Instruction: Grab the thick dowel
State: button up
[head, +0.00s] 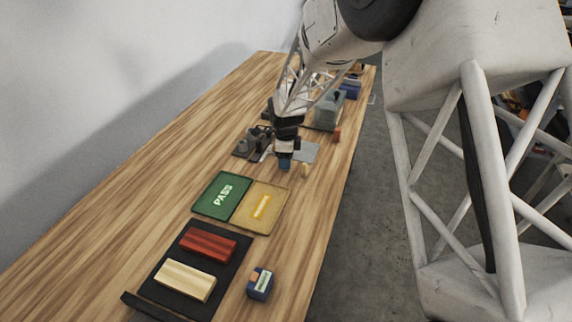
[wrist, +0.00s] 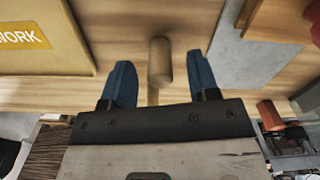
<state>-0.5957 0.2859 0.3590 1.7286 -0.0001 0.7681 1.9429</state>
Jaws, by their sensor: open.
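A thick tan wooden dowel (head: 305,170) stands upright on the table near its right edge in the head view. It also shows in the wrist view (wrist: 160,64), framed between the two blue fingers with room on both sides. My gripper (head: 284,163) is open and empty, just left of the dowel in the head view and apart from it. In the wrist view my gripper (wrist: 158,72) has its fingers spread wide, and neither appears to touch the dowel. The exact depth between fingertips and dowel is hard to tell.
A yellow tray (head: 274,192) and a green PASS tray (head: 207,203) lie nearer the camera. A grey plate (head: 311,152) and a reddish cylinder (head: 337,134) are beyond the dowel. A dark mat with red and cream blocks and a blue box (head: 260,285) lie in front.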

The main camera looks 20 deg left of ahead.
jog(key=shift+c, duration=0.5)
jog(key=c, duration=0.9)
jog(key=shift+r, duration=0.1)
jog(key=shift+r, duration=0.85)
jog(key=shift+s+d+r, duration=0.1)
jog(key=shift+s+r, duration=0.05)
jog(key=shift+r, duration=0.7)
jog(key=s+d+r, duration=0.1)
jog(key=s+d, duration=0.7)
jog(key=s, duration=0.5)
jog(key=shift+d+r, duration=0.2)
jog(key=shift+d, duration=0.1)
